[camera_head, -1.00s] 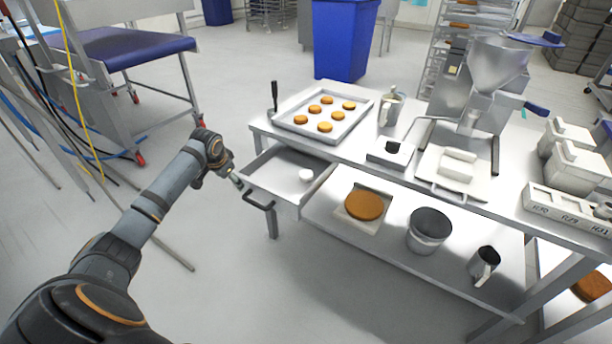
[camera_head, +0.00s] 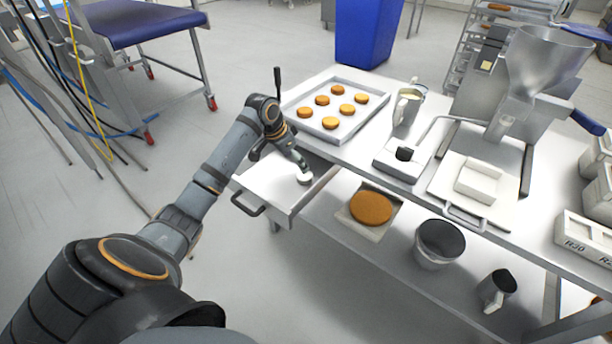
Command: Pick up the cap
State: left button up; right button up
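A small white round piece, likely the cap (camera_head: 304,179), sits in the open drawer (camera_head: 262,190) under the left end of the steel table. My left gripper (camera_head: 301,168) reaches down over the drawer from the left, its tip right at the white piece's top. The tip is too small to show whether the fingers are open or closed, or whether they touch it. The white piece appears to rest on the drawer floor. My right gripper is not in view.
The steel table (camera_head: 365,158) holds a tray (camera_head: 352,128) of several round orange-brown pieces, a metal jug (camera_head: 407,108) and a hopper machine (camera_head: 540,75). A brown round (camera_head: 370,208), a bucket (camera_head: 438,243) and a pitcher (camera_head: 497,290) stand on the lower shelf. Open floor lies left of the drawer.

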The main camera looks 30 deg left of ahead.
aim_at(303, 176)
pick_arm(q)
jog(key=x, duration=0.3)
jog(key=shift+r, duration=0.1)
jog(key=shift+w+d+f, duration=0.15)
jog(key=shift+f, duration=0.55)
jog(key=x, duration=0.3)
jog(key=shift+w+d+f+b, duration=0.1)
jog(key=shift+d+f+b, duration=0.05)
jog(key=shift+f+b, duration=0.25)
jog(key=shift+f, duration=0.1)
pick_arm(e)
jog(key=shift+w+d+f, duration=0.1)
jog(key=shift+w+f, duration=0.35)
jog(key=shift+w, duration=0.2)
pick_arm(q)
jog(key=c, duration=1)
